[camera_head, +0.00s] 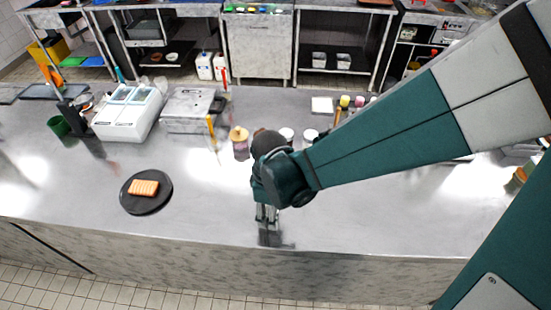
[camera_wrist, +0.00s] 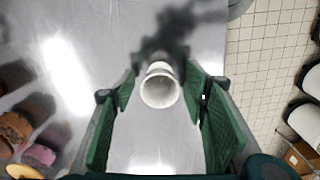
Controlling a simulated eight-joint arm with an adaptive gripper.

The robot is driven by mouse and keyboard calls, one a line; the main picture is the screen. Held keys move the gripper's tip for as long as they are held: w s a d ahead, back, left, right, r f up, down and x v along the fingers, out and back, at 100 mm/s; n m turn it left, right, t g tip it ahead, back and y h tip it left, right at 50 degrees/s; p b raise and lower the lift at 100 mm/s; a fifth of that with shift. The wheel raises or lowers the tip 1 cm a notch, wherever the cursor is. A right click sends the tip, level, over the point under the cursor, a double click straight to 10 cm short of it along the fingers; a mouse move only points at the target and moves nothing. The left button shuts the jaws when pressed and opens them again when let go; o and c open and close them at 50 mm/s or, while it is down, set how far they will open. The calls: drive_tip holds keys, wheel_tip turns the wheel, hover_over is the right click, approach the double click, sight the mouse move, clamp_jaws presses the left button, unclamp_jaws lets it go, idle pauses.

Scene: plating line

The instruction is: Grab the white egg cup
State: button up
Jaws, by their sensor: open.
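The white egg cup (camera_wrist: 160,88) stands on the steel counter in the wrist view. I look down into its round opening. My gripper (camera_head: 268,220) is open and points down near the counter's front edge in the head view. In the wrist view its two green-padded fingers lie on either side of the cup, with a gap visible on both sides. I cannot make out the cup in the head view, where the gripper covers that spot.
A black plate (camera_head: 130,205) with an orange slice of food (camera_head: 144,187) lies to the left. The counter between the plate and my gripper is clear. The floor (camera_wrist: 266,50) shows beyond the counter edge.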

drive_tip(key=shift+c, duration=0.3)
drive_tip(key=c, duration=1)
drive_tip(key=shift+o, duration=0.2)
drive_tip(key=shift+r, duration=0.1)
wheel_tip(320, 180, up, 10)
drive_tip(key=p, duration=0.1)
idle(0.5)
